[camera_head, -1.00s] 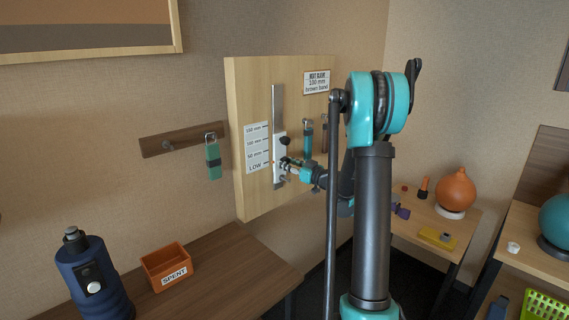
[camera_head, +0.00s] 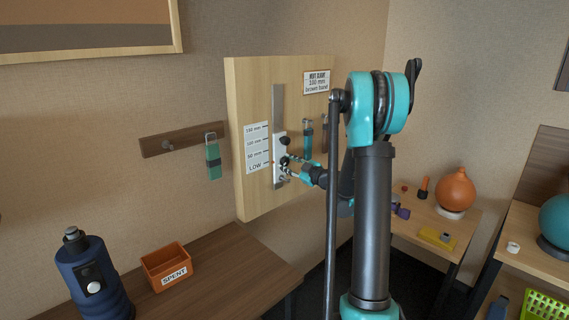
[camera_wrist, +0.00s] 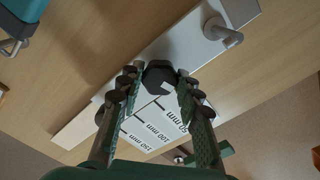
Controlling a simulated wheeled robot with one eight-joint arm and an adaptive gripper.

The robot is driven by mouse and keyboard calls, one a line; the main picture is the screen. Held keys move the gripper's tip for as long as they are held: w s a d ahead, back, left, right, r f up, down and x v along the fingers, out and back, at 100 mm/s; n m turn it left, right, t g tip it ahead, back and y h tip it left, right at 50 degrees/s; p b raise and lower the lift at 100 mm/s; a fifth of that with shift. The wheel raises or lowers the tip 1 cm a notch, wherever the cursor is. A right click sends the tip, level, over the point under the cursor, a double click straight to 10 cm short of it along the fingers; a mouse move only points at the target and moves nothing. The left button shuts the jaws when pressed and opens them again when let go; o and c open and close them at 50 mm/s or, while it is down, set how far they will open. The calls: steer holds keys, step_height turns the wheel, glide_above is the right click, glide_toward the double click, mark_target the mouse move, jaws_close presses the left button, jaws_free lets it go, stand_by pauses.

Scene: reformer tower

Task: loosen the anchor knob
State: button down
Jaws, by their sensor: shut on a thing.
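A white carriage (camera_head: 279,149) sits on a grey vertical rail (camera_head: 278,105) on the wooden board, beside a height scale. A black knob (camera_wrist: 160,75) on the carriage lies between my fingertips in the wrist view. My gripper (camera_wrist: 160,77) is shut on this knob, one finger on each side. In the head view my gripper (camera_head: 286,163) is at the lower part of the carriage and hides the knob there. Another dark knob-like part (camera_head: 285,141) shows higher on the carriage. A metal hook (camera_wrist: 224,33) is on the carriage in the wrist view.
A green-tagged strap (camera_head: 213,160) hangs on a wall rack to the left. Further straps (camera_head: 308,138) hang on the board, right of the carriage and close to my arm. An orange SPENT bin (camera_head: 168,266) and a blue bottle (camera_head: 95,276) stand on the lower table.

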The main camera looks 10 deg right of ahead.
steer(key=n, duration=0.4)
steer(key=n, duration=0.3)
steer(key=c, duration=1)
jaws_free()
